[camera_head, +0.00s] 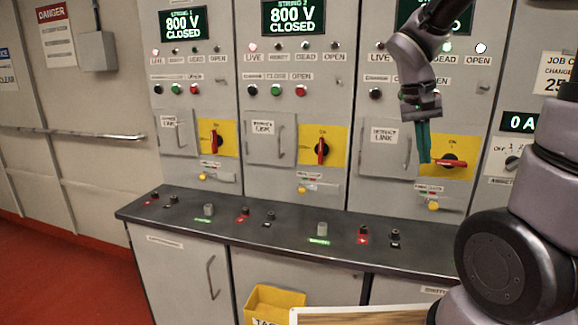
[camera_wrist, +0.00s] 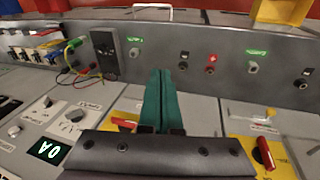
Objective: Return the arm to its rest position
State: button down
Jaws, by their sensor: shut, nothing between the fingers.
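My gripper (camera_head: 424,160) hangs from my arm in front of the third panel, its green fingers pointing down and pressed together with nothing between them. In the head view its tips overlap the left edge of the third yellow switch plate (camera_head: 436,172). The red handle (camera_head: 452,162) there lies level; whether the fingers touch it cannot be told. In the wrist view the shut green fingers (camera_wrist: 160,74) point toward the dark shelf. My arm is bent, with its upper part in front of the third display and its large joints at the right.
The first (camera_head: 217,140) and second (camera_head: 321,151) red handles stand upright. Displays over the first (camera_head: 183,23) and second (camera_head: 293,16) panels read 800 V CLOSED. The dark shelf (camera_head: 285,236) with several small knobs juts out below. A yellow bin (camera_head: 259,301) stands low in front.

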jog(key=s+a+r+t+y, duration=0.5)
jog(key=s+r+t, duration=0.1)
jog(key=r, duration=0.5)
jog(key=shift+s+a+t, duration=0.3)
jog(key=shift+s+t, duration=0.1)
jog(key=shift+s, duration=0.4)
dwell(0.8)
